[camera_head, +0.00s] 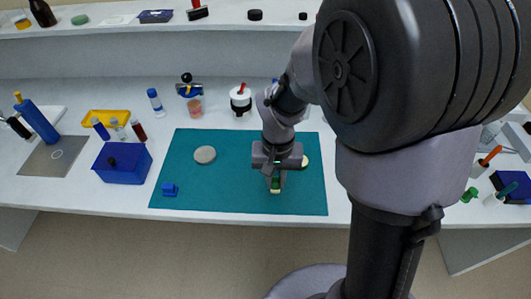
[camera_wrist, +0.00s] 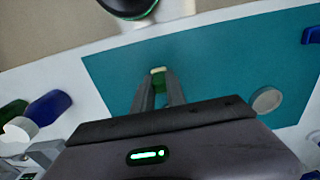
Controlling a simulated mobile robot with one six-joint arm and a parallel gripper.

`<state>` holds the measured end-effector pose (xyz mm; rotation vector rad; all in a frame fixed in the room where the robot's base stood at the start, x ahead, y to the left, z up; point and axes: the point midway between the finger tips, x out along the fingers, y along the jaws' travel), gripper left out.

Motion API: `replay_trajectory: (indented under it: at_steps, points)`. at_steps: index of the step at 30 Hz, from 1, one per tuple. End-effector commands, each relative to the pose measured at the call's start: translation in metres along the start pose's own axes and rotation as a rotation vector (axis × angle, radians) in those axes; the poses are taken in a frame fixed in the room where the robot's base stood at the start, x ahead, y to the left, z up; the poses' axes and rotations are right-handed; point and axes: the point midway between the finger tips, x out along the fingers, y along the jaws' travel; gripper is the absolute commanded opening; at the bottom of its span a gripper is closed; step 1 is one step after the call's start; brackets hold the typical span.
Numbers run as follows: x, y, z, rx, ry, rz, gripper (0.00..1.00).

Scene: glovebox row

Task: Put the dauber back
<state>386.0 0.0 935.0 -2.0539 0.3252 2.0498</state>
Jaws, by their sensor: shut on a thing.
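My gripper (camera_head: 274,177) is over the right half of the teal mat (camera_head: 230,178). It is shut on a small green thing with a cream end, which looks like the dauber (camera_head: 275,185). The cream end points down toward the mat; I cannot tell whether it touches. In the wrist view the dauber (camera_wrist: 158,73) shows between the fingertips (camera_wrist: 160,88), and most of its length is hidden.
A grey disc (camera_head: 205,155) and a blue block (camera_head: 170,189) lie on the mat. A blue box (camera_head: 122,163) stands left of it. A white-and-black jar (camera_head: 240,99) stands behind it.

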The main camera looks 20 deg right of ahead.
Motion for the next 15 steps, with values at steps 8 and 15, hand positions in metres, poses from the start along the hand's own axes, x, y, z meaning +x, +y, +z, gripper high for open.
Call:
replay_trajectory:
  at_steps: [8, 15]
  points:
    - [0.033, 0.0, 0.0, 0.0, -0.001, 0.001, 0.0]
    - [0.036, 0.0, 0.001, 0.0, -0.001, 0.001, 0.0]
